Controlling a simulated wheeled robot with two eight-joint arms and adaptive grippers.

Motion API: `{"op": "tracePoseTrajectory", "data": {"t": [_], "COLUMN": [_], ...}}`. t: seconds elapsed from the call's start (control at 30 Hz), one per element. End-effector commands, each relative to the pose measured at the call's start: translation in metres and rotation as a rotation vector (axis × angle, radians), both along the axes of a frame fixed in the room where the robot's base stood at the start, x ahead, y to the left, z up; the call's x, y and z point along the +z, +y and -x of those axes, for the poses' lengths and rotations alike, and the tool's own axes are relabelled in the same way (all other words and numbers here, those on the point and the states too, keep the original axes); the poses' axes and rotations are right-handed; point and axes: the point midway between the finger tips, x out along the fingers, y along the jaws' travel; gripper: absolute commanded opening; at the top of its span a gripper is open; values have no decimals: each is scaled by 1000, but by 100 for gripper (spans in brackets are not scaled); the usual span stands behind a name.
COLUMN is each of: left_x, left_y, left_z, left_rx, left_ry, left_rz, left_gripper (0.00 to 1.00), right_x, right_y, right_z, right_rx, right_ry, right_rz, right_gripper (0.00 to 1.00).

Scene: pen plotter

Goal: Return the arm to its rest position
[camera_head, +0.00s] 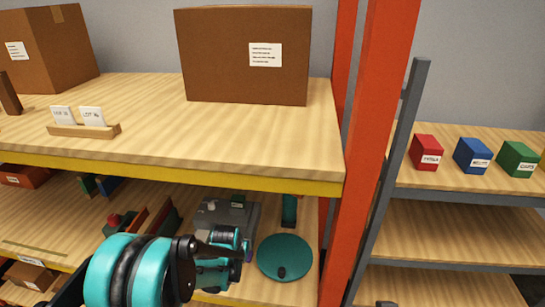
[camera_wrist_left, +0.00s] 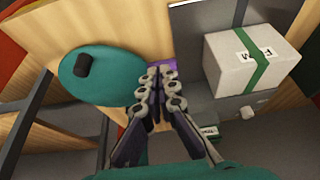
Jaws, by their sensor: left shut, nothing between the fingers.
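My left gripper (camera_wrist_left: 156,82) is shut and empty in the wrist view, its fingers pressed together. Its tips are in front of a small purple patch between a teal disc (camera_wrist_left: 98,76) with a black knob and a grey device (camera_wrist_left: 208,40). In the head view my teal and black left arm reaches in from the bottom over the lower shelf, and its fingers are hard to make out there. The teal disc (camera_head: 285,258) lies flat on that shelf, right of the arm. My right gripper is not in view.
A white box with a green band (camera_wrist_left: 255,62) is by the grey device. A teal post (camera_head: 289,210) stands behind the disc. The upper shelf's yellow edge (camera_head: 180,176) overhangs, and an orange upright (camera_head: 372,130) stands to the right. Cardboard boxes (camera_head: 215,60) are on top.

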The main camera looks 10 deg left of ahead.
Motion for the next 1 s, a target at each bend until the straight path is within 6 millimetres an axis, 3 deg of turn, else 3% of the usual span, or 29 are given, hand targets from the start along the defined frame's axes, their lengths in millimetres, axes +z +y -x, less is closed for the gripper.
{"op": "tracePoseTrajectory", "data": {"t": [0.13,0.27,0.53,0.8,1.0], "left_x": [14,42,92,100,90], "left_y": [0,0,1,2,2], "left_z": [9,33,109,190,228], "left_rx": [2,6,18,28,34], "left_ry": [-10,-35,-100,-165,-198], "left_rz": [0,0,1,3,5], "left_gripper": [0,0,0,0,0], "right_x": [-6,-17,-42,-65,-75], "right_y": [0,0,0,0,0], "right_z": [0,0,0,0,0], "right_rx": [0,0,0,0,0], "right_ry": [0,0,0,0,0], "right_rz": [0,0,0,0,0], "right_gripper": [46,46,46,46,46]}}
